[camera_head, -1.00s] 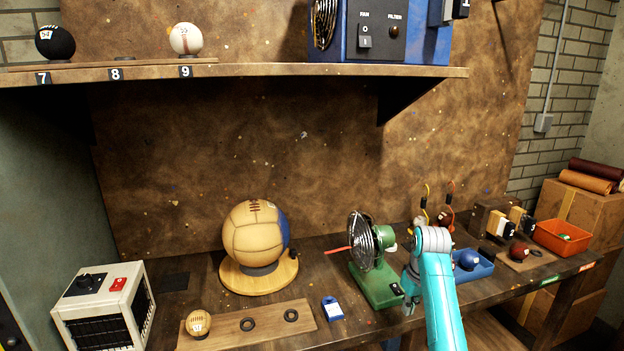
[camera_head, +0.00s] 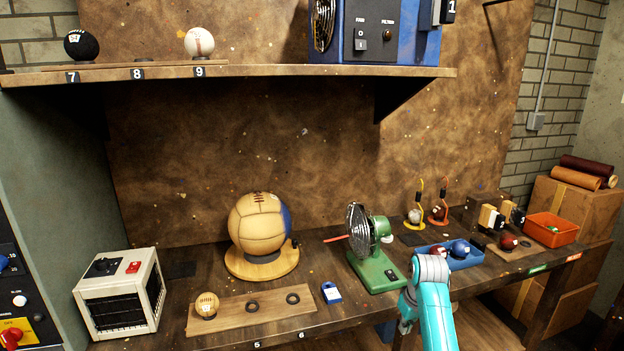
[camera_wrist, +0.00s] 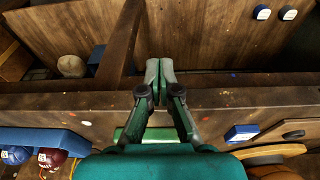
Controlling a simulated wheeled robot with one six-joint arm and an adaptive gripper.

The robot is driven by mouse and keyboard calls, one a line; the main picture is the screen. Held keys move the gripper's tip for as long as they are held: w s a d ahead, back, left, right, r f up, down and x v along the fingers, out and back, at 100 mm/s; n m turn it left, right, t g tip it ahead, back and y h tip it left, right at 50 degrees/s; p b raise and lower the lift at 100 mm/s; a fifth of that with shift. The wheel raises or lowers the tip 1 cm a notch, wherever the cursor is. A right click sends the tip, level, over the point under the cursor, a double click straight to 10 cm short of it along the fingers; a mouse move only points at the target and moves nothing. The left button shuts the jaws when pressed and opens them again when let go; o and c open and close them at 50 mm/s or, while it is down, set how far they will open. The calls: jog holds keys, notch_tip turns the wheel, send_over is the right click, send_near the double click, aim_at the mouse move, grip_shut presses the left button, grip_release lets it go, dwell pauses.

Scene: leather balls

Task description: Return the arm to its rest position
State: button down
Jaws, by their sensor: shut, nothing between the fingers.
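My arm (camera_head: 433,307) shows in teal at the lower right of the head view, in front of the bench's front edge. My gripper (camera_wrist: 159,72) shows in the wrist view with its two fingers together, shut and empty. Its fingertips overlap the bench's front edge (camera_wrist: 230,100) in that view and touch no object that I can see. In the head view the gripper is mostly hidden by the arm.
A green fan (camera_head: 372,255), a blue tray (camera_head: 467,262) with balls and a small blue block (camera_head: 331,292) stand on the bench near the arm. A wooden ball rack (camera_head: 225,318) lies at the left. An orange bin (camera_head: 550,229) stands far right.

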jog(key=s+a+f+t, duration=0.1)
jog(key=s+f, duration=0.5)
jog(key=f, duration=0.3)
jog(key=s+a+f+t, duration=0.2)
jog(key=s+f, duration=0.3)
jog(key=f, duration=0.4)
jog(key=s+a+f+m+t, duration=0.1)
jog(key=s+f, duration=0.2)
jog(key=s, duration=0.6)
jog(key=s+a+f+m+t, duration=0.1)
jog(key=s+f+t, duration=0.15)
jog(key=s, duration=0.65)
jog(key=s+a+r+t, duration=0.1)
jog(key=s+r, duration=0.3)
jog(key=s, duration=0.6)
jog(key=s+r+t, duration=0.2)
jog(key=s+r, duration=0.1)
jog(key=s, duration=0.7)
jog(key=s+r+t, duration=0.1)
jog(key=s+r, duration=0.5)
jog(key=r, duration=0.3)
jog(key=s+r+m+t, duration=0.1)
jog(key=s+r+t, duration=0.1)
jog(key=s+r, duration=0.4)
notch_tip(320, 180, up, 3)
jog(key=shift+s+a+r, duration=0.1)
jog(key=shift+s+a, duration=0.1)
jog(key=shift+a, duration=0.2)
